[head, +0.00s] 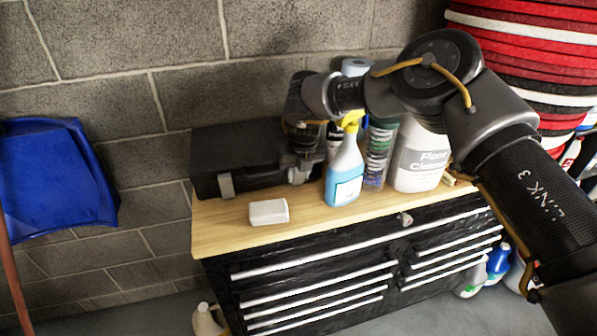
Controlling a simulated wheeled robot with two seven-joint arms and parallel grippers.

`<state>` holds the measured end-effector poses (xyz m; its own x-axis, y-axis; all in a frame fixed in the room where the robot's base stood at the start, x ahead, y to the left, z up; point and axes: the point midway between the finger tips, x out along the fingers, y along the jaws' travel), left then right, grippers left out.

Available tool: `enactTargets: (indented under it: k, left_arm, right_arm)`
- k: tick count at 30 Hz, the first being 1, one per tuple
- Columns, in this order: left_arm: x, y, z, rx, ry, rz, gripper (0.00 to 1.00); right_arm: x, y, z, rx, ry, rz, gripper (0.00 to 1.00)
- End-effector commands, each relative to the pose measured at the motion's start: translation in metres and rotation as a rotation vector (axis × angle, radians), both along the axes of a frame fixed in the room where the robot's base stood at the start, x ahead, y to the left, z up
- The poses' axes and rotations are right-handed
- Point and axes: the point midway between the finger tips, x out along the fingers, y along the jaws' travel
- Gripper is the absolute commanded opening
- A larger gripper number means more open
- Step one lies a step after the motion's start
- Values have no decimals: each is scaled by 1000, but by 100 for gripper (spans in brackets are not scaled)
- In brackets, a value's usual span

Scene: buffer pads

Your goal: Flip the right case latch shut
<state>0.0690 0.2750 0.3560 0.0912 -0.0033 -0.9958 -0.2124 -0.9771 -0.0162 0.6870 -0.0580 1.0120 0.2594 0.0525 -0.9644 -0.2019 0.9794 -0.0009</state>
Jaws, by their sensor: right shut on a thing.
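The black case (240,148) lies on the wooden top of the tool cabinet, against the block wall, and looks closed. Its left latch (226,185) shows as a grey tab on the front face. My right gripper (301,170) reaches down at the right end of the case front and is shut on the right latch. The gripper covers that latch, so its exact angle is hidden. My left gripper is not in view.
A blue spray bottle (345,178) with a yellow head stands close right of my gripper. A dark green-labelled can (378,155) and a white floor cleaner jug (420,160) stand beyond it. A small white box (269,212) lies in front of the case.

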Motion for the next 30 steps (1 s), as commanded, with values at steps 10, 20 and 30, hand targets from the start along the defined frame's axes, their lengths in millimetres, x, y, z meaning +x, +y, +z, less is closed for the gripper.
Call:
enactTargets:
  k: [10,20,30]
  left_arm:
    - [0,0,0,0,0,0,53]
    - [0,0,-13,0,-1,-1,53]
    - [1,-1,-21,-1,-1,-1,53]
  right_arm:
    - [0,0,1,1,-1,-1,40]
    - [-10,-2,42,2,-5,-1,40]
    - [-25,-5,96,1,-2,0,40]
